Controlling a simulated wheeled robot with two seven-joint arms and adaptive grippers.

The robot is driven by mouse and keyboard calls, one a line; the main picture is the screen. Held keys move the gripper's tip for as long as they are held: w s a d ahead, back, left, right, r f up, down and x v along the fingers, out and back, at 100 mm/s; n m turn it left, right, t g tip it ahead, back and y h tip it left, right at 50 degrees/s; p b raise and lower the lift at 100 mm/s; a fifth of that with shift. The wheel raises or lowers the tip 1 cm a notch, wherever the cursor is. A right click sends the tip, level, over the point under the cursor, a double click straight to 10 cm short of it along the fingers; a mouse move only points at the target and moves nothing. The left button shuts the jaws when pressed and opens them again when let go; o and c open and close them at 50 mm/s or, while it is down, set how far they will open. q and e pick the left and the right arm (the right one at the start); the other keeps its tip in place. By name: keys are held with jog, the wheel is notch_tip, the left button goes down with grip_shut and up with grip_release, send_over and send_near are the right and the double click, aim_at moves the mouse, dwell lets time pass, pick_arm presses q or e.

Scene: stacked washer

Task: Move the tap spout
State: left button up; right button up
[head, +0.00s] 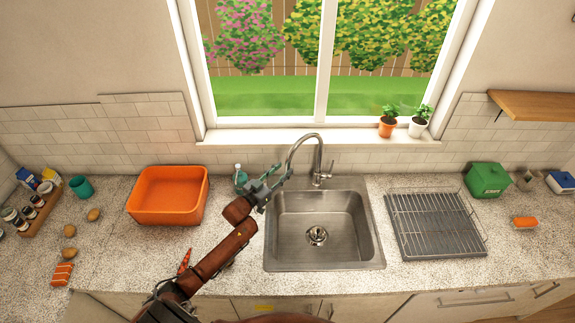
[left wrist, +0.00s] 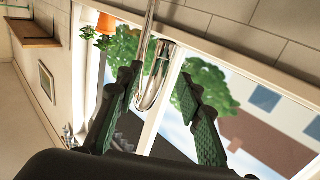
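The silver tap spout (head: 305,137) arches up behind the steel sink (head: 373,250) and bends down toward the left. My left gripper (head: 282,174) is by the hanging end of the spout, above the sink's back left corner. In the left wrist view, the green-black fingers of my left gripper (left wrist: 158,82) are spread apart. The curved spout (left wrist: 148,95) shows in the gap between them, with no clear contact on either side. How deep the spout sits between the fingers is hard to tell. My right gripper is not in view.
An orange basin (head: 168,215) stands left of the sink, with a teal bottle (head: 240,178) between. A wire dish rack (head: 437,225) and a green box (head: 487,179) are on the right. Potted plants (head: 387,128) stand on the windowsill behind.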

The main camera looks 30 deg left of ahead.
aim_at(287, 167)
pick_arm(q)
jog(key=w, duration=0.2)
jog(key=shift+w+d, duration=0.3)
jog(key=shift+w, duration=0.5)
jog(key=c, duration=0.8)
grip_shut()
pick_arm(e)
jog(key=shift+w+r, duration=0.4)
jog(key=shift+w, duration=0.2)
